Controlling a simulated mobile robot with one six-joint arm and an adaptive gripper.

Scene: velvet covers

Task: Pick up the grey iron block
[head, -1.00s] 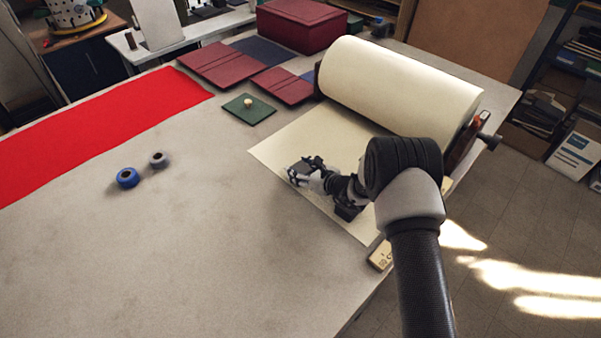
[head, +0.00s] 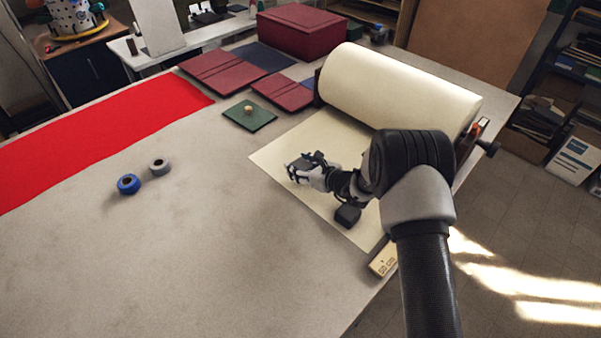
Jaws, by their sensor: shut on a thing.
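My gripper (head: 297,170) is over the sheet of cream paper (head: 275,152), left of the big roll, pointing left. Its fingers are shut on the grey iron block, which is small in this view and mostly hidden by the fingers, so its outline is hard to make out. A gap between gripper and paper is hard to judge from this angle. A dark shape shows below my wrist; I cannot tell whether it is part of my arm.
The cream roll (head: 395,85) stands behind my gripper. A wooden ruler (head: 383,262) lies at the edge. The front table is bare.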

